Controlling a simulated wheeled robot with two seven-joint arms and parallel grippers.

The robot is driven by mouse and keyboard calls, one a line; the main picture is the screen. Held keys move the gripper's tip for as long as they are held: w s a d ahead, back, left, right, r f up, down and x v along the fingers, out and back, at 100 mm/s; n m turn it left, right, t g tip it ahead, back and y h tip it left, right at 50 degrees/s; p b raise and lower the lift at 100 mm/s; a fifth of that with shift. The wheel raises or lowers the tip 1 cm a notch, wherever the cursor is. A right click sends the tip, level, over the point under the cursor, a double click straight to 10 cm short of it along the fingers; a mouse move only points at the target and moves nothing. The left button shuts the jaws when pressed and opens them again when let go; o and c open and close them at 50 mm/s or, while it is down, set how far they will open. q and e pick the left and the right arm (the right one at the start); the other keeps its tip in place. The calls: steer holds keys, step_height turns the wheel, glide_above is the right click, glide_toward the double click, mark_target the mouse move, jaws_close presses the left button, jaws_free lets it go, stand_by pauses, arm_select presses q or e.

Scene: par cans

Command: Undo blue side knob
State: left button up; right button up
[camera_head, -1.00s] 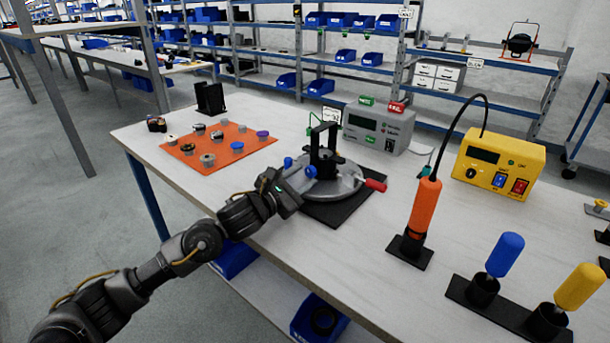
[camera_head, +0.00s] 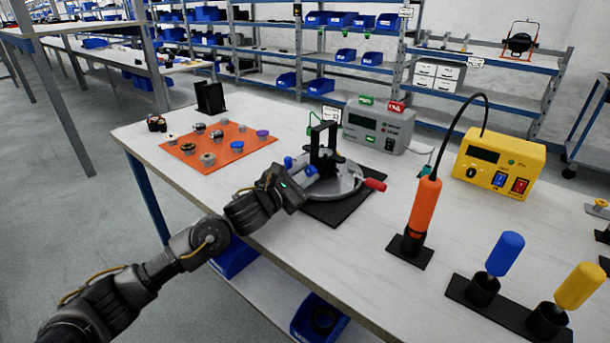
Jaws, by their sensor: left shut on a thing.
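A round grey fixture (camera_head: 335,186) with a black upright bracket (camera_head: 323,146) stands on a black mat (camera_head: 338,211) on the bench. A blue knob (camera_head: 288,162) shows at its left side. A second blue part (camera_head: 310,170) shows just right of it, at my gripper's tip. A red handle (camera_head: 375,185) sticks out on the right. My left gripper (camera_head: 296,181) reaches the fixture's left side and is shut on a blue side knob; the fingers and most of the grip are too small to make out. My right gripper is not in view.
An orange mat (camera_head: 218,150) with several small knobs lies to the left. A grey control box (camera_head: 378,128) stands behind the fixture.

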arm_select(q)
steer(key=n, duration=0.6)
steer(key=shift+a, duration=0.1)
steer(key=shift+n, duration=0.4)
stand_by(0.4)
steer(key=o, duration=0.7)
steer(key=v, duration=1)
steer(key=shift+s+a, duration=0.2)
steer(key=shift+s, duration=0.05)
